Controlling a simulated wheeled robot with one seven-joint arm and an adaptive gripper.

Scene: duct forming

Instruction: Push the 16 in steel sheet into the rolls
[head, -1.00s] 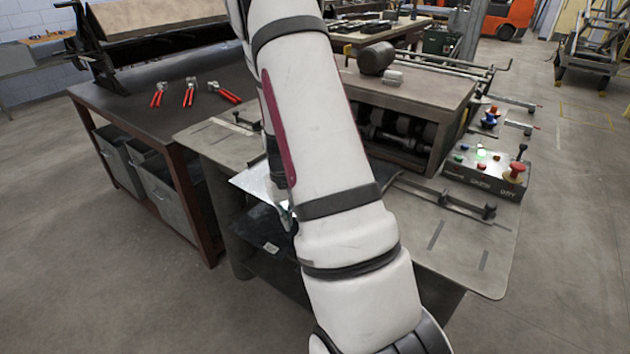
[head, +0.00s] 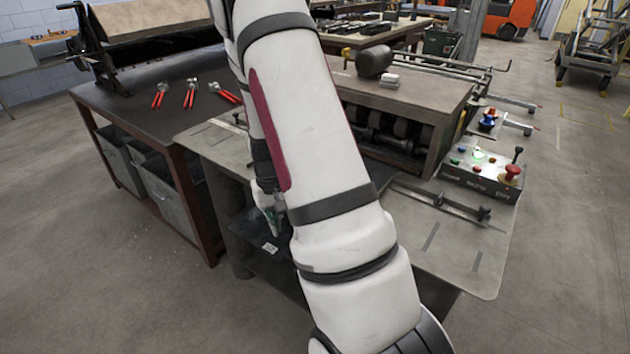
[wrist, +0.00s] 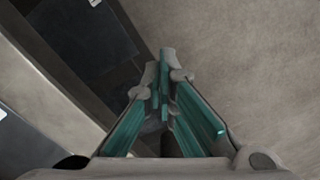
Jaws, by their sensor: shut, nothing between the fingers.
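My gripper (head: 274,221) shows just left of my forearm in the head view, by the front edge of the machine table (head: 470,255). In the wrist view its teal fingers (wrist: 164,75) are shut together with nothing between them. The steel sheet cannot be made out in the head view now; my arm covers the middle of the table. A small pale patch shows at the left edge of the wrist view, and I cannot tell what it is. The roll machine (head: 425,100) stands on the table behind my arm, with dark rolls (head: 388,135) partly visible under its top.
A control box (head: 483,178) with lit buttons and a red knob sits at the table's right. A guide bar (head: 440,198) lies in front of the rolls. A dark bench (head: 150,95) with red-handled snips (head: 190,93) stands left. A lower shelf (head: 262,262) is below; floor is open right.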

